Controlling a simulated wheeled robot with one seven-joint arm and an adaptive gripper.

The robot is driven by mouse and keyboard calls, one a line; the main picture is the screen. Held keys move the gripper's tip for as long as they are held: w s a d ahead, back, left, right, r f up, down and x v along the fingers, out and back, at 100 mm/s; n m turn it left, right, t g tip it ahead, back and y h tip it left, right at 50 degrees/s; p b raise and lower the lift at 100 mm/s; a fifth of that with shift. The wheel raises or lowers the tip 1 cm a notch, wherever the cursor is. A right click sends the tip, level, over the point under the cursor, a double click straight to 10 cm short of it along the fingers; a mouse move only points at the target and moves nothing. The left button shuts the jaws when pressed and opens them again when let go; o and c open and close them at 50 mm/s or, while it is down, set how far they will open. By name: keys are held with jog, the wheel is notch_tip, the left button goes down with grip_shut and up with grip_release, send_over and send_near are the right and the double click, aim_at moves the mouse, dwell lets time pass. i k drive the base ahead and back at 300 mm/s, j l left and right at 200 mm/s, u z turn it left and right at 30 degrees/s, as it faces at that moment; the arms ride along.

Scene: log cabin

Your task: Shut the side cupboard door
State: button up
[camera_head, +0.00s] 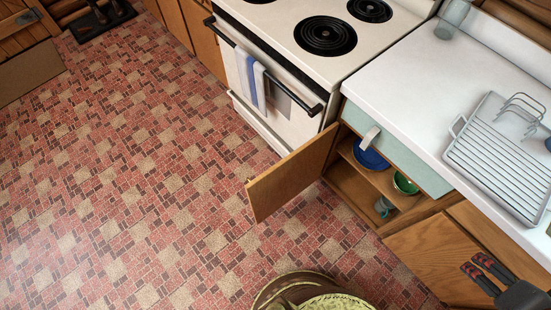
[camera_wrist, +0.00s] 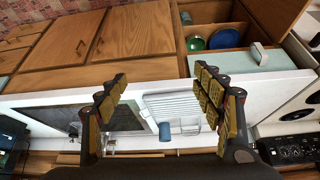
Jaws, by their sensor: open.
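The wooden side cupboard door (camera_head: 292,172) stands wide open below the counter beside the stove, swung out over the floor. The cupboard (camera_head: 352,184) behind it is open, with a blue bowl (camera_head: 371,157), a green bowl (camera_head: 405,184) and a mug (camera_head: 384,208) inside. My gripper (camera_head: 474,264) is at the lower right, well right of the door and not touching it. In the wrist view my gripper (camera_wrist: 160,88) is open and empty above the counter. That view is upside down and shows the open cupboard (camera_wrist: 212,14) at the top.
A pale blue drawer front (camera_head: 410,160) with a handle is above the cupboard opening. A closed cupboard door (camera_head: 435,258) is to its right. A dish rack (camera_head: 500,160) stands on the white counter (camera_head: 420,85). The stove (camera_head: 290,75) is left of the opening. The tiled floor (camera_head: 120,180) is largely clear.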

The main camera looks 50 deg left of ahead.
aim_at(267, 192)
jog(key=k+j+z, duration=0.2)
jog(key=k+j, duration=1)
jog(key=i+j, duration=0.1)
jog(key=j, duration=0.4)
jog(key=i+j+z, duration=0.1)
jog(key=j, duration=0.45)
jog(key=i+j, duration=0.1)
jog(key=j, duration=0.95)
jog(key=k+z, duration=0.15)
jog(key=k, duration=0.15)
